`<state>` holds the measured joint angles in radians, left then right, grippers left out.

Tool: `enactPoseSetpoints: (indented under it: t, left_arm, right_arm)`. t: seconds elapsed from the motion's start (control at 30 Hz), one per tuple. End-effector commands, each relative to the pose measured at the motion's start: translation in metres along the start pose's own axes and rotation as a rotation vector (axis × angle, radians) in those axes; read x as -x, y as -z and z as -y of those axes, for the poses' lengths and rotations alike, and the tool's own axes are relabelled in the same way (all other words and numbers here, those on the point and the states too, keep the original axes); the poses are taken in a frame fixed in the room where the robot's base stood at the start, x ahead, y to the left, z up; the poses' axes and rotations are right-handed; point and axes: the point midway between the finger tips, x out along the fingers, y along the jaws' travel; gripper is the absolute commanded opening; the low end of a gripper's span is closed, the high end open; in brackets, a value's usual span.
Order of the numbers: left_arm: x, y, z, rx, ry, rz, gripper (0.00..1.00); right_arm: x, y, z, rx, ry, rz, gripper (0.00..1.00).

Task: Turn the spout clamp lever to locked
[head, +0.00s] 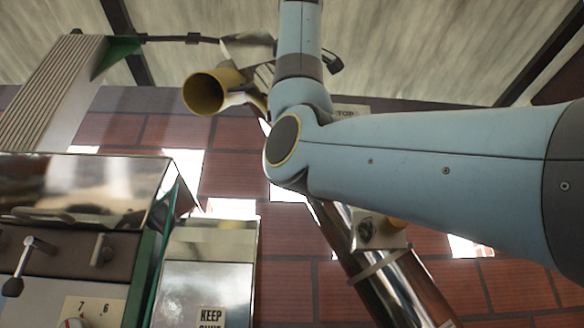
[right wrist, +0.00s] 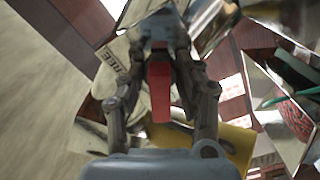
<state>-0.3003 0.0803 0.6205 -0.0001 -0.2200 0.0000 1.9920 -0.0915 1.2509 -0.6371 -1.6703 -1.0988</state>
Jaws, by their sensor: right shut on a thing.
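A red lever (right wrist: 159,92), which I take to be the spout clamp lever, stands between the fingers of my right gripper (right wrist: 163,62) in the right wrist view. The gripper is shut on it. A pale plate lettered FREE (right wrist: 110,62) lies just left of the fingers. In the head view the yellow-mouthed spout (head: 205,92) hangs at the top, left of my right arm. My right arm covers the area right of the spout, and neither the lever nor the right gripper can be made out there. My left gripper is not in view.
A metal machine (head: 85,190) with small levers stands at the left. Beside it is a cabinet with a KEEP SHUT label (head: 210,316). A slanting metal tube (head: 395,285) runs below my right arm. A TOP sign (head: 346,111) is partly hidden behind the arm.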

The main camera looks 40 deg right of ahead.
Motion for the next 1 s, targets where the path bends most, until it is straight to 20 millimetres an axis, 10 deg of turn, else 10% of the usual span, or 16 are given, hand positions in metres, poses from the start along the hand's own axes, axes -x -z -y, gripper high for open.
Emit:
enactPoseSetpoints:
  t: [1.0]
  left_arm:
    - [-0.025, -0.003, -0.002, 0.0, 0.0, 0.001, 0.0]
  right_arm:
    - [-0.001, 0.001, 0.002, 0.518, 0.007, -0.001, 0.02]
